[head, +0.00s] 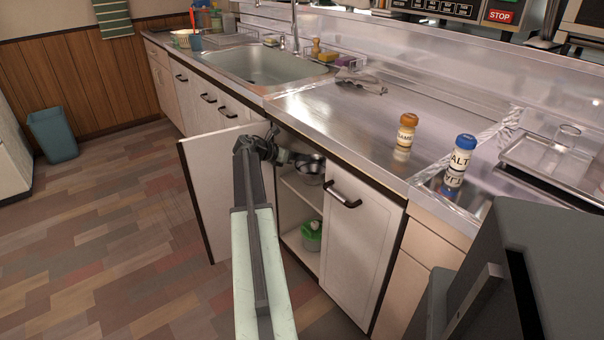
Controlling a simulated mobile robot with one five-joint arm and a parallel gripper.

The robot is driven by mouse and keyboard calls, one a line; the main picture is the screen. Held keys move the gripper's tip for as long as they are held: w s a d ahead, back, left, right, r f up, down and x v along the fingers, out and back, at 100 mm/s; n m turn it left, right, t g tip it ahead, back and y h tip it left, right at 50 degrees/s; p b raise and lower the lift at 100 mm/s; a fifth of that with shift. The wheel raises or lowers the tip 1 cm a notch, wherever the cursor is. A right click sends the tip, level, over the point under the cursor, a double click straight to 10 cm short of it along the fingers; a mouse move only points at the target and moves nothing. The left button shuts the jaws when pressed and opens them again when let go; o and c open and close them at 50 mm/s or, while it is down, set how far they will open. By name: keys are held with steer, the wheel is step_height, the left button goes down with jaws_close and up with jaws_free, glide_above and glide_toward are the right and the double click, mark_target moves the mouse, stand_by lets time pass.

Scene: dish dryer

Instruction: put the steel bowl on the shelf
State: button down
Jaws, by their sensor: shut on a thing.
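The steel bowl (311,168) is small, shiny and dark inside. It shows in the upper part of the open cabinet, just under the counter edge. My gripper (294,158) is shut on the bowl's left side, with my arm reaching in from the front. The pale shelf (301,191) lies below the bowl inside the cabinet. I cannot tell whether the bowl touches it. The fingertips are small and partly hidden by the bowl and the shade.
The open cabinet door (213,190) stands left of my arm; a closed door (352,235) borders the opening on the right. A green-lidded container (312,236) sits on the lower level. Two shakers, orange-capped (406,131) and blue-capped (459,162), stand on the counter.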

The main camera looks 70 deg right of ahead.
mark_target(313, 172)
steer(key=shift+f+b, duration=1.95)
steer(key=shift+f, duration=0.4)
steer(key=shift+s+d+f+b, duration=0.1)
steer(key=shift+d+f+b, duration=0.05)
steer(key=shift+f+b, duration=0.2)
steer(key=shift+r, duration=0.25)
steer(key=shift+f, duration=0.2)
steer(key=c, duration=1.5)
jaws_free()
steer(key=shift+r, duration=0.1)
steer(key=shift+r, duration=0.1)
